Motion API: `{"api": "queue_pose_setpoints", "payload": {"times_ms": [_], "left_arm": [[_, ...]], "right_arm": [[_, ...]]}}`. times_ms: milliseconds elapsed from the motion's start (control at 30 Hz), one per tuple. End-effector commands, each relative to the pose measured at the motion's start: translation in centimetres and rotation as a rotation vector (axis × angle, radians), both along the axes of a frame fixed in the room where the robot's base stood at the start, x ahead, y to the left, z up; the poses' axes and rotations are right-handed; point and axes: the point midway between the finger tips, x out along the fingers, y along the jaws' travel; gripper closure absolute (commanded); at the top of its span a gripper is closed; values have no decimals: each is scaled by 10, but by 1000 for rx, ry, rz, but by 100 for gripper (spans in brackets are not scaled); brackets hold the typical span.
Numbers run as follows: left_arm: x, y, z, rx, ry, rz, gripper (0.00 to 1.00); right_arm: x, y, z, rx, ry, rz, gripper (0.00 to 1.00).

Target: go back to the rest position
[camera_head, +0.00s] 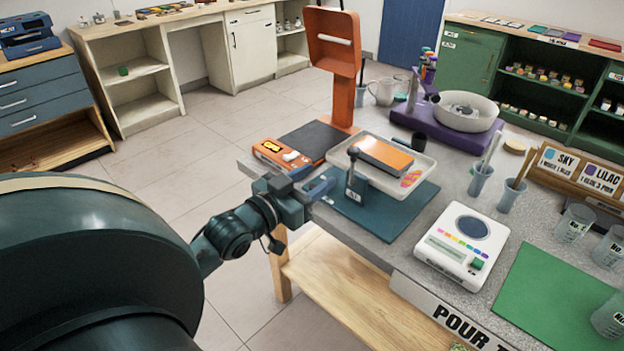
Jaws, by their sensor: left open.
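My left arm comes in from the left, and my left gripper (316,184) is at the near left edge of the work table (400,257). It is open, with nothing seen between its fingers. The fingers point right, over the left part of a blue-teal mat (400,215). A dark upright piece with a small label (354,185) stands just beyond the fingertips; I cannot tell whether they touch. A pale tray (420,163) with an orange-topped block (386,154) is behind it. My right gripper is not in view.
An orange stand (342,85), a purple wheel unit (462,127), a white scale (462,245) and several clear cups (575,222) crowd the table. A green mat (550,295) is bare in its middle. Open tiled floor (200,140) lies left of the table.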

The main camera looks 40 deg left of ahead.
Motion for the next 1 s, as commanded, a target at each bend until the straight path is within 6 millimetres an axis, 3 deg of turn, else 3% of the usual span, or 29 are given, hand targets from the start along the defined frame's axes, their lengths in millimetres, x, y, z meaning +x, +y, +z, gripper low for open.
{"api": "queue_pose_setpoints", "payload": {"times_ms": [433,533,667,800,900,1000], "left_arm": [[0,0,0,0,0,0,54],[-2,-4,-8,0,20,-2,54],[-16,-28,-51,5,127,-16,54],[-52,-79,-120,24,311,-62,54],[-83,-120,-159,40,428,-108,54],[-112,-156,-184,54,515,-154,54]], "right_arm": [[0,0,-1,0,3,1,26],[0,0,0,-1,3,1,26],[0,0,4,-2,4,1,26],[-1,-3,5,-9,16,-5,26],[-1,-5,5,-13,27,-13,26],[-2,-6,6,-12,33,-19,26]]}}
